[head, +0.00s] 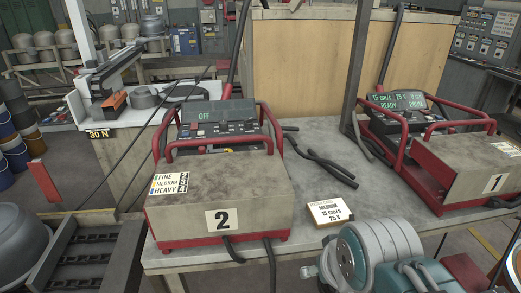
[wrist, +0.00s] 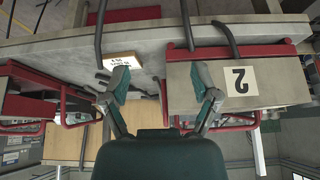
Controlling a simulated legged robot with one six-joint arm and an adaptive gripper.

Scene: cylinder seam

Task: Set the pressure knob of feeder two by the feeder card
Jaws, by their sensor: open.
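Feeder two (head: 250,185) is a worn grey box on a red frame, marked 2, left of centre on the table. Its dark panel (head: 205,129) stands at its back, with a display (head: 205,116) reading OFF. Small controls sit below; I cannot tell which is the pressure knob. The feeder card (head: 329,211) lies right of the box and reads MEDIUM, 15 cm/s, 25 V. In the upside-down wrist view, my gripper (wrist: 164,88) is open and empty, its fingers appearing between the card (wrist: 123,60) and feeder two (wrist: 240,100).
A FINE, MEDIUM, HEAVY label (head: 169,184) is on feeder two's top, its figures too small to read surely. Feeder one (head: 470,165) stands right, its display lit. Black cables (head: 320,165) lie between the feeders. A 30 N tag (head: 99,134) hangs left. Red bars guard feeder two's panel.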

